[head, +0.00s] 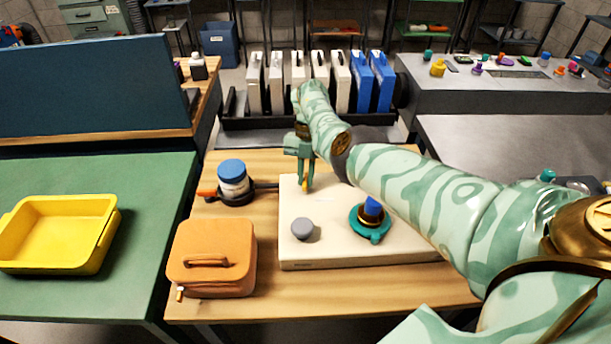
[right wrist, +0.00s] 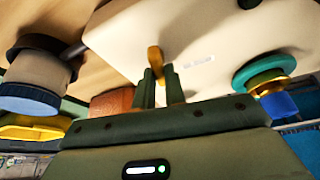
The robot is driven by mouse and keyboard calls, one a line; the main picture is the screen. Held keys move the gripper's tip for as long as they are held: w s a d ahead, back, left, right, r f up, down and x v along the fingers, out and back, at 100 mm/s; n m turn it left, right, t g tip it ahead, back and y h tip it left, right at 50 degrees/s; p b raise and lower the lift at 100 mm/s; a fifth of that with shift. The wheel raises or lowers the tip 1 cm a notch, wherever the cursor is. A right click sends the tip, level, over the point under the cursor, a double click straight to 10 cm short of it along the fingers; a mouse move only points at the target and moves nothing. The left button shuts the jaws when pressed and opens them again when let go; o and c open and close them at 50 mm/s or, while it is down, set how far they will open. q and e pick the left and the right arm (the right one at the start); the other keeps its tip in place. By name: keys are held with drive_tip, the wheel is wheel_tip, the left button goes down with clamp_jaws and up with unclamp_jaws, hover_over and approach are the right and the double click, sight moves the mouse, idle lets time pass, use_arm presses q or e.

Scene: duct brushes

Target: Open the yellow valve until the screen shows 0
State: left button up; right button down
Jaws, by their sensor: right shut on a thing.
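The yellow valve (right wrist: 155,56) is a small yellow handle on the cream panel (head: 340,254). In the right wrist view it stands between the fingertips of my right gripper (right wrist: 161,74), which is shut on it. In the head view my right gripper (head: 304,184) points down at the panel's back left part, and only a bit of yellow shows at its tips. No readable number screen shows in either view. My left gripper is not in view.
On the panel are a grey knob (head: 302,228) and a teal-and-blue fitting (head: 370,232). An orange case (head: 212,250) and a blue-capped jar (head: 232,175) stand left of it. A yellow tray (head: 62,235) sits on the green table. White and blue binders stand behind.

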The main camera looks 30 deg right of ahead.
drive_tip(key=shift+n+h, duration=0.3)
drive_tip(key=shift+n, duration=0.3)
drive_tip(key=shift+w, duration=0.1)
drive_tip(key=shift+r, duration=0.1)
drive_tip(key=c, duration=1.5)
unclamp_jaws()
drive_tip(key=shift+o, duration=0.2)
